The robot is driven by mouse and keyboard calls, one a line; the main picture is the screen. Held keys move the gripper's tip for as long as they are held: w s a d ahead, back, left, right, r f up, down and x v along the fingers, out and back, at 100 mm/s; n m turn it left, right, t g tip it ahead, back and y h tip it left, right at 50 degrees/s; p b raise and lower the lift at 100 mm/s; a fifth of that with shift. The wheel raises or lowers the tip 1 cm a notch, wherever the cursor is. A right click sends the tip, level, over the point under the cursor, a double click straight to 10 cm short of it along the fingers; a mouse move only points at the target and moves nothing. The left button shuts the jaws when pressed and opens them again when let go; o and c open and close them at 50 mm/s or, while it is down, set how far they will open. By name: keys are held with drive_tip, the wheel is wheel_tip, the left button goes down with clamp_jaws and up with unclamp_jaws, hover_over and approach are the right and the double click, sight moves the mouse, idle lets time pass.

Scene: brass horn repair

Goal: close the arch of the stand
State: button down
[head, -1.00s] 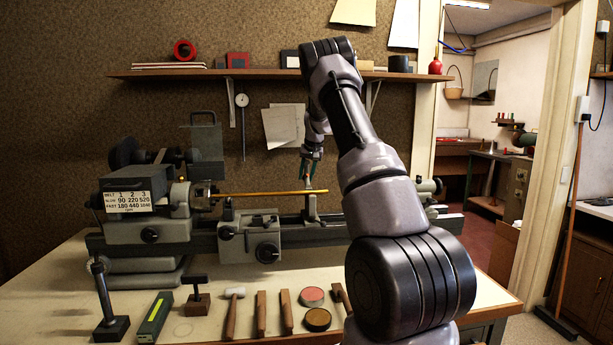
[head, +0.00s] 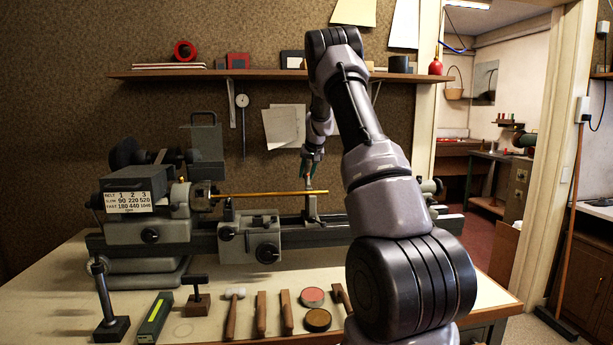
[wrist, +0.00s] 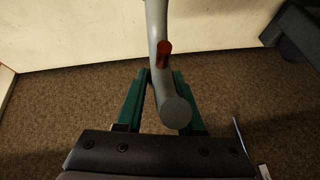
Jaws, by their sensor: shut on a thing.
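The stand (head: 311,206) is a small grey upright on the lathe bed, near the right end of a thin brass rod (head: 265,194). My gripper (head: 311,176) is just above the stand. In the wrist view, the arch (wrist: 158,20) is a grey curved bar with a round end (wrist: 175,111). The green fingers of my gripper (wrist: 163,78) lie on both sides of the bar and are shut on it. A short reddish peg (wrist: 163,54) sticks out from the bar. The head view is too small to tell how far the arch is tilted.
The lathe headstock (head: 140,196) is at the left, and the carriage (head: 250,238) stands under the rod. Several hand tools, including a hammer (head: 232,312), lie along the bench front. A shelf (head: 260,74) runs behind my arm.

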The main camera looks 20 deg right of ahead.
drive_tip(key=shift+s+d, duration=0.1)
drive_tip(key=shift+d, duration=0.1)
drive_tip(key=c, duration=0.6)
unclamp_jaws()
drive_tip(key=shift+a+r, duration=0.1)
drive_tip(key=shift+s+r, duration=0.1)
drive_tip(key=shift+r, duration=0.1)
drive_tip(key=v, duration=1)
drive_tip(key=shift+s, duration=0.15)
